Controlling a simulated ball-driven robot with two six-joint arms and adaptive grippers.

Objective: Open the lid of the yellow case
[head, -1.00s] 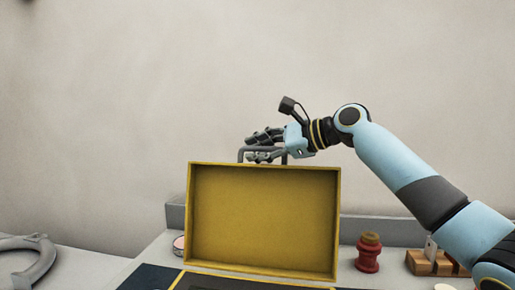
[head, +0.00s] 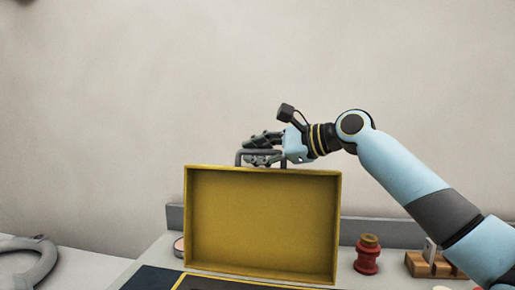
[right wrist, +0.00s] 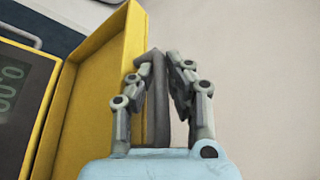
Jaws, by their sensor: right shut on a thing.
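The yellow case's lid (head: 262,222) stands raised, about upright, its hollow inner side facing me in the head view. A dark handle (head: 240,157) sticks up from its top edge. My right gripper (head: 262,150) is shut on this handle from the right. In the right wrist view, the fingers (right wrist: 160,85) lie on both sides of the handle (right wrist: 154,100), beside the yellow lid (right wrist: 110,80). A dark panel with a digital display (right wrist: 12,85) shows in the case body at the left. The case body is mostly below the head view. My left gripper is not in view.
A red insulator-like part (head: 367,256) stands right of the lid. A wooden block with slots (head: 430,264) is farther right. A pink and white round item (head: 179,247) sits left of the lid. A grey ring-shaped thing (head: 30,262) lies far left. The wall behind is bare.

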